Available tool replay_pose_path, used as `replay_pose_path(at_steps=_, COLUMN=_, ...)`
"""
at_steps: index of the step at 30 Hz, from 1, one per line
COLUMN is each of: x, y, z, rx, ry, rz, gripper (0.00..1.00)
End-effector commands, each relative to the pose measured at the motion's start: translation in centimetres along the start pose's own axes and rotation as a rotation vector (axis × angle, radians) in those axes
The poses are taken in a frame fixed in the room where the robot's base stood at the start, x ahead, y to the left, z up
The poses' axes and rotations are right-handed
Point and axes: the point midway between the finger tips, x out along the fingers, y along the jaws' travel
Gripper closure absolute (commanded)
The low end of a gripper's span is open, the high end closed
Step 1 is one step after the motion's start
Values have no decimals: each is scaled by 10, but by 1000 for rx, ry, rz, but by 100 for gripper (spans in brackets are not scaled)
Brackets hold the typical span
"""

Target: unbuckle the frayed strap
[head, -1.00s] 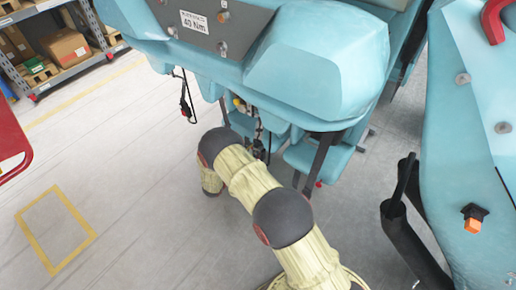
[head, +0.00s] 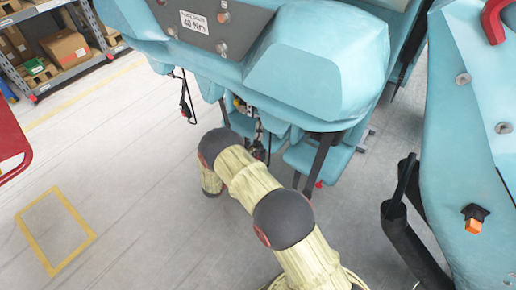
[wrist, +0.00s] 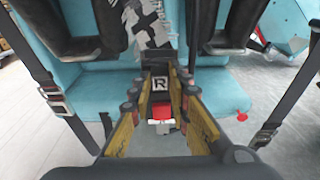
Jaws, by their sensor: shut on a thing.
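In the wrist view my gripper (wrist: 160,90) has its yellow and black fingers on either side of a buckle with a red button (wrist: 161,112). A black tag with a white R (wrist: 160,84) shows between the fingers. The fingers are shut on this buckle. A grey and black strap with a ragged, patterned surface (wrist: 147,25) hangs down to the buckle from above; it looks like the frayed strap. The fingers hide the buckle's sides. In the head view my arm reaches in under the blue seats, and the gripper cannot be made out clearly.
Blue seats (wrist: 85,92) lie behind and beside the gripper. Other dark straps with metal buckles hang at left (wrist: 55,95) and right (wrist: 264,132). A blue car body (head: 470,130) stands at right in the head view.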

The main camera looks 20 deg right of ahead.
Motion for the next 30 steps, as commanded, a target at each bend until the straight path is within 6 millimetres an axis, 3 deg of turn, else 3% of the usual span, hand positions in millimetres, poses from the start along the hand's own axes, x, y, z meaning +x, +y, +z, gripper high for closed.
replay_pose_path(at_steps=6, x=0, y=0, z=0, rx=0, ry=0, rz=0, gripper=100)
replay_pose_path(at_steps=18, x=0, y=0, z=2, rx=0, ry=0, rz=0, gripper=100)
replay_pose_path(at_steps=30, x=-2, y=0, z=19, rx=1, ry=-1, rz=0, gripper=100)
